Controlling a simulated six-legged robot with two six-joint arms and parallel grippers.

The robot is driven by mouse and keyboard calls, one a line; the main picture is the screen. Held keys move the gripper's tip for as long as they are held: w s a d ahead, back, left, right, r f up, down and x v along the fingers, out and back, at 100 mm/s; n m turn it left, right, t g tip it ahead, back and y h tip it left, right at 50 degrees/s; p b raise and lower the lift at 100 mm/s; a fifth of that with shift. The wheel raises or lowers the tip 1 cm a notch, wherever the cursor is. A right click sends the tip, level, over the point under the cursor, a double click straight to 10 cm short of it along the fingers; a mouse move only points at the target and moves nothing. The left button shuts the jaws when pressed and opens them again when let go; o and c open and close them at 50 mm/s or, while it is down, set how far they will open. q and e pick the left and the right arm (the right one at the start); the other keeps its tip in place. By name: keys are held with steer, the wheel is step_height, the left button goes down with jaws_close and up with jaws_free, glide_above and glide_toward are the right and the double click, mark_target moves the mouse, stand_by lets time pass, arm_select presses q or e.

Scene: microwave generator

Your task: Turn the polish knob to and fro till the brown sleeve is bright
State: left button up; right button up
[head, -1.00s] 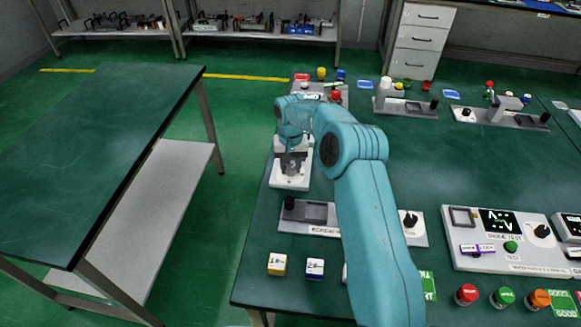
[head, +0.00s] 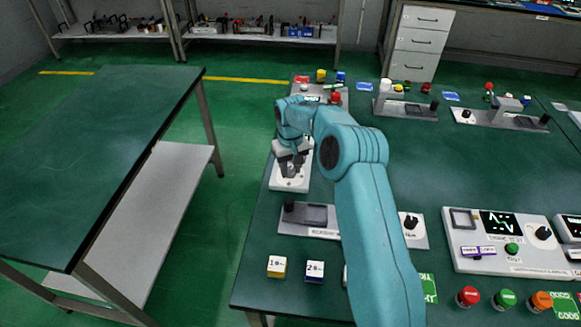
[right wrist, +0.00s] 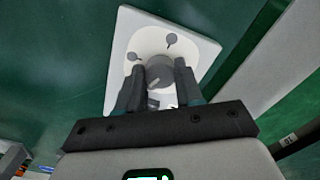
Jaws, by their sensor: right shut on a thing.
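A white plate (head: 276,184) with the knob sits at the left edge of the green table. My right gripper (head: 291,168) is over it, pointing down. In the right wrist view the grey round knob (right wrist: 160,73) is between the fingers of my right gripper (right wrist: 161,78), which are shut on it. Dark marks show on the white plate (right wrist: 202,50) around the knob. The fingers hide the knob's sides. I cannot make out a brown sleeve in either view. My left gripper is not in view.
A test panel (head: 468,262) stands at the right. A floor gap separates the empty left table (head: 90,150).

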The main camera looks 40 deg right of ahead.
mark_target(291, 170)
steer(key=shift+d+r, duration=0.1)
steer(key=shift+r, duration=0.15)
steer(key=o, duration=1)
steer(key=shift+o, duration=0.2)
steer(key=shift+f, duration=0.1)
step_height(291, 170, up, 16)
steer(key=p, duration=0.1)
steer(key=shift+r, duration=0.2)
